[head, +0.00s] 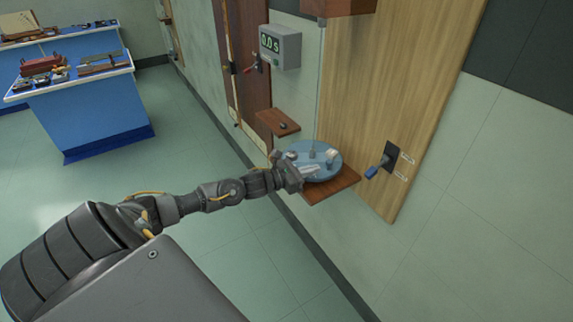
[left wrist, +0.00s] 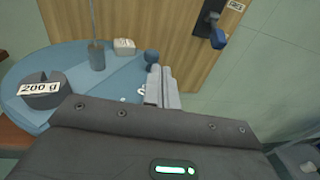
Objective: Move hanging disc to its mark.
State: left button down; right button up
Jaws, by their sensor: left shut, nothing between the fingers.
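The hanging disc (head: 333,170) is pale blue and hangs level on a thin cord just above a brown wooden shelf (head: 343,187). In the left wrist view the disc (left wrist: 70,60) bears a dark weight labelled 200 g (left wrist: 40,92), a grey central post (left wrist: 96,56) under the cord, a small white block (left wrist: 124,46) and a blue ball knob (left wrist: 151,58). My left gripper (head: 308,170) is shut and empty at the disc's near edge. Its fingertips (left wrist: 160,84) are close to the knob; I cannot tell if they touch. I cannot make out the mark. My right gripper is out of view.
A wooden panel (head: 360,100) backs the disc. A blue-handled lever (head: 372,172) with small labels is right of it. A smaller shelf (head: 278,122) and a timer box (head: 281,47) are on the left. Blue benches (head: 95,110) stand far left. Floor between is clear.

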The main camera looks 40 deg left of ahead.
pick_arm(q)
jog(key=d+b+v, duration=0.1)
jog(key=b+v, duration=0.2)
jog(key=v, duration=0.7)
jog(key=shift+s, duration=0.5)
